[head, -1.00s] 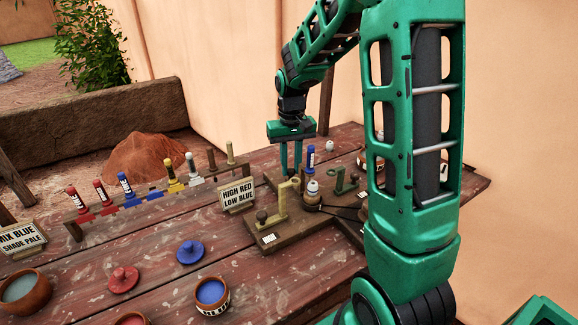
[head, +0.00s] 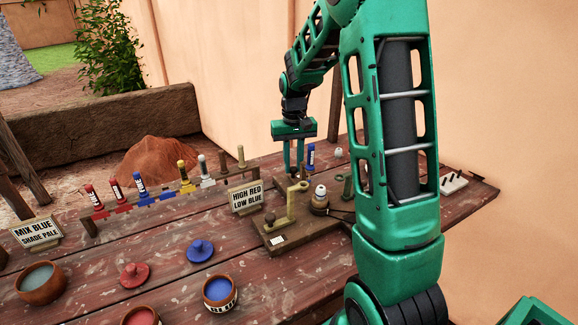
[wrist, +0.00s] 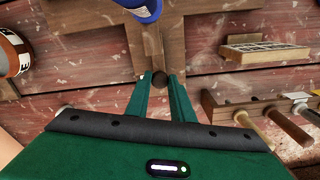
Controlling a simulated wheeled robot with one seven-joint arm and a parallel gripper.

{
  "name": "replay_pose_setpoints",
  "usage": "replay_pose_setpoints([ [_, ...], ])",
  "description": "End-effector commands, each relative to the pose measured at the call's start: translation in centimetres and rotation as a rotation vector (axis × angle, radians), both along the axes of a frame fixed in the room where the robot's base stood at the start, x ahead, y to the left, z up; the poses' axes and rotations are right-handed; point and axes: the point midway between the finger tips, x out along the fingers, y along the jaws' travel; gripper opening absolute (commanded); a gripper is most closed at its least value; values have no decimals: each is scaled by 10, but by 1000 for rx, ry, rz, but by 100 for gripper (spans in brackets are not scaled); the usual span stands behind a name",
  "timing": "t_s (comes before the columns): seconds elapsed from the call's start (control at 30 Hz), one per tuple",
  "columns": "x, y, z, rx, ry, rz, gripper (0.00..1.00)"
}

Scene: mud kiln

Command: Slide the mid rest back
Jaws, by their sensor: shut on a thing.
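My gripper (head: 294,168) points down at the far part of a wooden board (head: 274,242) on the table. In the wrist view its fingers (wrist: 159,88) are shut on a small dark round knob (wrist: 159,79) above a wooden strip. The knob seems to belong to the mid rest, whose body I cannot make out clearly. A blue-topped stick (head: 311,155) stands close right of the fingers; its blue top also shows in the wrist view (wrist: 140,8). A yellow crank-shaped rest (head: 290,208) is nearer me, and a green one (head: 347,186) is partly behind my arm.
A white-topped bottle (head: 320,197) stands on the board. A sign (head: 247,198) reading "HIGH RED LOW BLUE" stands to its left, and a rack of coloured sticks (head: 150,206) is farther left. Pots and lids, including a blue lid (head: 200,250), lie at the front.

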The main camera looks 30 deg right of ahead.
Motion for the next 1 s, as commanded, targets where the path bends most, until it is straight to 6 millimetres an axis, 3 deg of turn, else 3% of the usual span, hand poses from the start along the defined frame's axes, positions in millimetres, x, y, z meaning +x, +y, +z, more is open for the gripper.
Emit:
replay_pose_setpoints([
  [0.1, 6, 2, 2, -2, -16, 9, 0],
  [0.13, 7, 2, 2, -1, -18, 8, 23],
  [0.2, 6, 1, 2, -1, -18, 7, 40],
  [0.63, 4, 0, 11, -2, -13, 3, 40],
  [1.0, 5, 0, 75, -2, -15, 4, 40],
])
